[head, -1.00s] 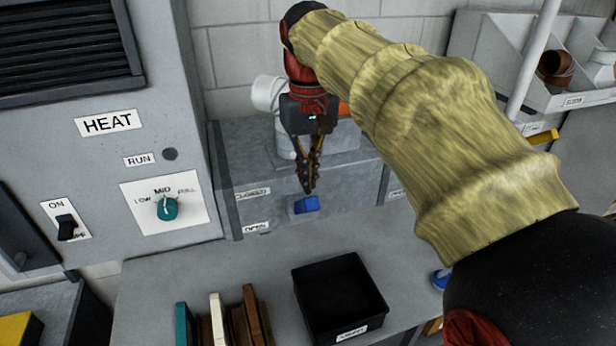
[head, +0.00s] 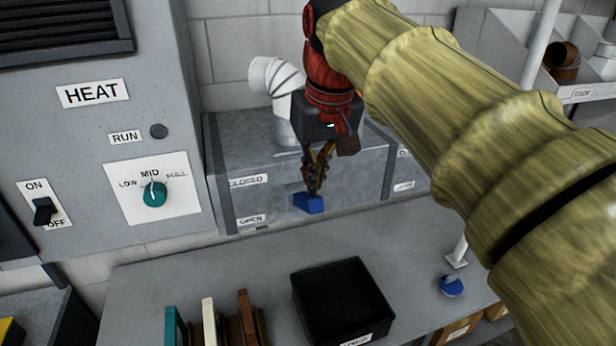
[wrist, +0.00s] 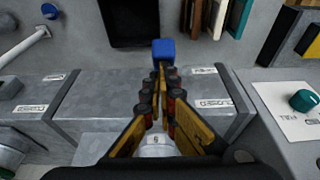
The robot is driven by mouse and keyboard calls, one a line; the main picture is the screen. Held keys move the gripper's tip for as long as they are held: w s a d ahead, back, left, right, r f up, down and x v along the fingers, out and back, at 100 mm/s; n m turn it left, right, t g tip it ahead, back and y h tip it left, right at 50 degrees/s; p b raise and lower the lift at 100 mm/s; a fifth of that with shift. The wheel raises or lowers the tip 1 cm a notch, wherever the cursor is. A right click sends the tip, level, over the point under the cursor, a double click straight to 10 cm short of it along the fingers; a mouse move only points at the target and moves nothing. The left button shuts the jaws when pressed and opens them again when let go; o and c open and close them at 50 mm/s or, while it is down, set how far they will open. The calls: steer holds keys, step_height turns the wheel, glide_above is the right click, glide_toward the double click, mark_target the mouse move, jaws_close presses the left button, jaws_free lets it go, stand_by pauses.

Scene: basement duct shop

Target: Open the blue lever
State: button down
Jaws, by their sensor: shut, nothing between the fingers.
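The blue lever (head: 309,203) sticks out from the front of the grey duct box (head: 225,170), right of its CLOSED and OPEN labels. It sits nearer the height of the OPEN label. My gripper (head: 315,190) is shut and points down, its fingertips just above or at the lever; I cannot tell whether they touch. In the wrist view the lever (wrist: 164,52) shows just beyond the closed fingertips (wrist: 161,68). No part of the lever is between the fingers.
A grey heater panel with a teal knob (head: 153,193) and an ON/OFF switch (head: 45,211) stands at left. Below are a black bin (head: 343,300), upright books (head: 209,322) and another blue-ended handle (head: 451,287). The bench between box and bin is clear.

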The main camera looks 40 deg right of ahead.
mark_target(320, 209)
steer(key=s+f+t+b, duration=0.1)
steer(key=b, duration=0.1)
steer(key=f+b, duration=0.1)
steer(key=b, duration=0.1)
steer(key=shift+s+a+f+t+b, duration=0.15)
steer(key=shift+s+a+t+b, duration=0.1)
steer(key=shift+s+t+b, duration=0.15)
steer(key=f+t+b, duration=0.1)
steer(key=b, duration=0.2)
steer(key=s+f+t+h+b, duration=0.1)
steer(key=b, duration=0.2)
steer(key=shift+s+a, duration=0.2)
steer(key=f+t+b, duration=0.1)
steer(key=b, duration=0.3)
steer(key=s+f+t+b, duration=0.1)
steer(key=f+b, duration=0.1)
steer(key=b, duration=0.1)
steer(key=f+t+h+b, duration=0.1)
steer(key=b, duration=0.3)
steer(key=shift+s+a+f+t+b, duration=0.25)
steer(key=shift+s+t+b, duration=0.05)
steer(key=shift+b, duration=0.05)
steer(key=shift+f, duration=0.15)
